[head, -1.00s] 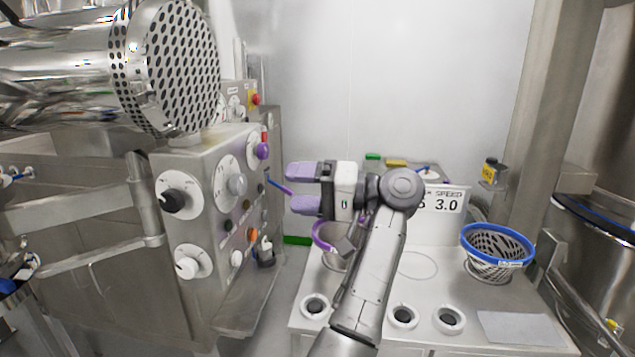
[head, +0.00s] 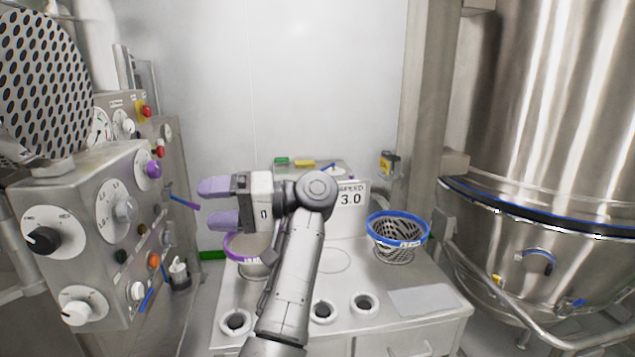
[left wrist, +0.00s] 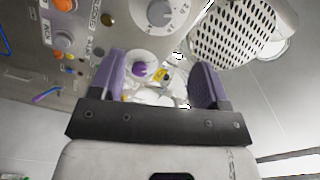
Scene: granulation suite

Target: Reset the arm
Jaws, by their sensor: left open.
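My left gripper (head: 215,203) shows in the middle of the head view, with its purple fingers pointing left. The fingers are spread apart with nothing between them. It is in front of the wall, over the left part of the white bench, and to the right of the steel control panel (head: 75,200). In the left wrist view the two purple fingers (left wrist: 160,85) stand wide apart, with the panel's dials and a purple knob (left wrist: 139,69) beyond them. My right gripper is in no view.
A purple-rimmed basket (head: 240,246) is partly behind my arm. A large steel vessel (head: 560,120) fills the right. A perforated drum (head: 40,85) is upper left.

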